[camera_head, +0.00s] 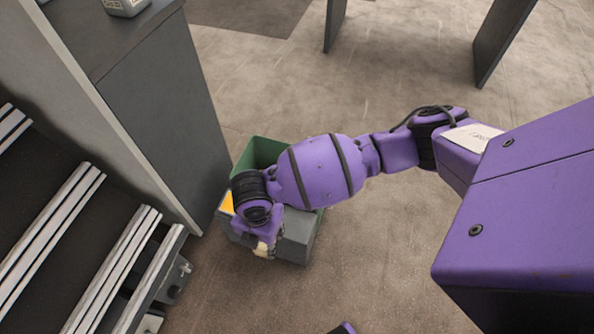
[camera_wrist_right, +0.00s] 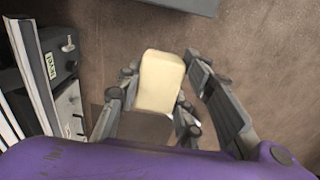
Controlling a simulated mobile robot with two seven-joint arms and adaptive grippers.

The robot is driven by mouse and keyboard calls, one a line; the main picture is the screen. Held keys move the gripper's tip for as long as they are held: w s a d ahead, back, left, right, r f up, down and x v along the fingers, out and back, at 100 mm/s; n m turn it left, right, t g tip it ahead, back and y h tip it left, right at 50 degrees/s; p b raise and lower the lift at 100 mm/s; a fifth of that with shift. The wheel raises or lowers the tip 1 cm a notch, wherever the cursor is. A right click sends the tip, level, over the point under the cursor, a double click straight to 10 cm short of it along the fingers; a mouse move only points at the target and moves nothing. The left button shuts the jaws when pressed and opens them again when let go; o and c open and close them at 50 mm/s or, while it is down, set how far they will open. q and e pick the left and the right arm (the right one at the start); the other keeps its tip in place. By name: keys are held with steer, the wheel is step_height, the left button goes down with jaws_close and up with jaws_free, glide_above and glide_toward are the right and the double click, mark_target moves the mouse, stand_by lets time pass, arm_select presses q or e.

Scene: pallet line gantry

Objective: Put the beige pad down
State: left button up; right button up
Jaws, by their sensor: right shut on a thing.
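The beige pad (camera_wrist_right: 161,82) is between the fingers of my right gripper (camera_wrist_right: 160,85) in the right wrist view, and the gripper is shut on it. In the head view, my right gripper (camera_head: 264,246) points down in front of a grey box (camera_head: 298,238), and a small pale part of the pad (camera_head: 262,252) shows at its fingers. The pad appears held above the floor; its exact height cannot be told. My left gripper is not in view.
A green container (camera_head: 262,150) shows behind my right arm, next to the grey box, with an orange patch (camera_head: 226,203) beside it. A dark cabinet (camera_head: 165,110) and a conveyor with metal rails (camera_head: 60,215) stand at left.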

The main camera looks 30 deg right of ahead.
steer(key=w+d+f+b, duration=0.2)
steer(key=w+f, duration=0.1)
steer(key=w, duration=0.1)
steer(key=w+d+f+b, duration=0.2)
steer(key=w+f, duration=0.1)
steer(key=w+d+f+b, duration=0.2)
steer(key=w+f, duration=0.1)
steer(key=w, duration=0.1)
steer(key=shift+w+d+b, duration=0.15)
steer(key=shift+w+b, duration=0.15)
steer(key=shift+w, duration=0.05)
steer(key=f, duration=0.1)
steer(key=f+b, duration=0.1)
steer(key=f, duration=0.1)
steer(key=shift+w+d+f, duration=0.15)
steer(key=shift+w+f, duration=0.1)
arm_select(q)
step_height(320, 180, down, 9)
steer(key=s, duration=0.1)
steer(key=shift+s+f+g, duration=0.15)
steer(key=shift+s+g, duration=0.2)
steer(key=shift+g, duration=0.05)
arm_select(e)
steer(key=shift+r, duration=0.15)
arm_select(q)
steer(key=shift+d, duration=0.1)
arm_select(e)
steer(key=o, duration=1)
